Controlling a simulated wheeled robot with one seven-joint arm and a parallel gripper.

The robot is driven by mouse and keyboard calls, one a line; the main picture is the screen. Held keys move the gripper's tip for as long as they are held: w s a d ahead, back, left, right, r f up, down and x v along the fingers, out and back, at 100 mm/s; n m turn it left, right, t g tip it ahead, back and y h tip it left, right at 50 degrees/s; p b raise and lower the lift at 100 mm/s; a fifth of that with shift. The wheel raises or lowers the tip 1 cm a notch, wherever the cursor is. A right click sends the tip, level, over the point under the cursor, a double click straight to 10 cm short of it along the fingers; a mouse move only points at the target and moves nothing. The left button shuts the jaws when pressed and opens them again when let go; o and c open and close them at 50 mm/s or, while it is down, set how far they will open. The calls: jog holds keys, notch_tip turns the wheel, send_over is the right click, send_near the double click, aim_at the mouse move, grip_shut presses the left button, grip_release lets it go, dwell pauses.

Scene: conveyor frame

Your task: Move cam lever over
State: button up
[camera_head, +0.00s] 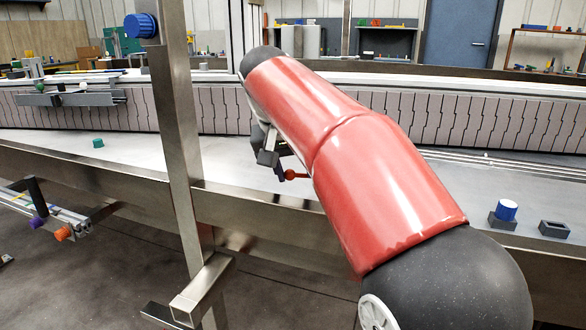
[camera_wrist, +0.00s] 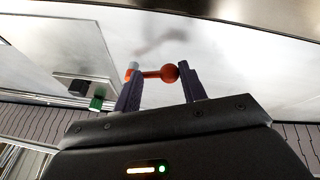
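The cam lever (camera_wrist: 153,74) is an orange-red rod with a round ball knob at its right end in the wrist view. It shows there between the tips of my gripper (camera_wrist: 160,73), with the knob close to the right finger and the other end close to the left finger. I cannot tell whether either finger touches it. My gripper is open, its dark fingers well apart. The lever's mount cannot be made out.
A steel post (camera_head: 178,140) stands left of my arm. A green knob (camera_head: 98,142) is on the pale surface behind the metal rail. A blue-topped cylinder (camera_head: 506,210) and a grey hollow block (camera_head: 554,229) sit at the right. The conveyor belt (camera_head: 480,122) runs behind.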

jog(key=shift+a+f, duration=0.1)
jog(key=shift+a, duration=0.05)
grip_shut()
jog(key=p, duration=0.1)
jog(key=m+p, duration=0.1)
jog(key=p, duration=0.1)
jog(key=shift+w+a+r+m+h, duration=0.2)
jog(key=shift+w+r+m+h, duration=0.1)
jog(key=shift+w, duration=0.1)
jog(key=shift+w+f+m+g+p, duration=0.3)
jog(key=shift+f+m+p, duration=0.1)
jog(key=shift+m, duration=0.1)
jog(key=o, duration=0.5)
grip_release()
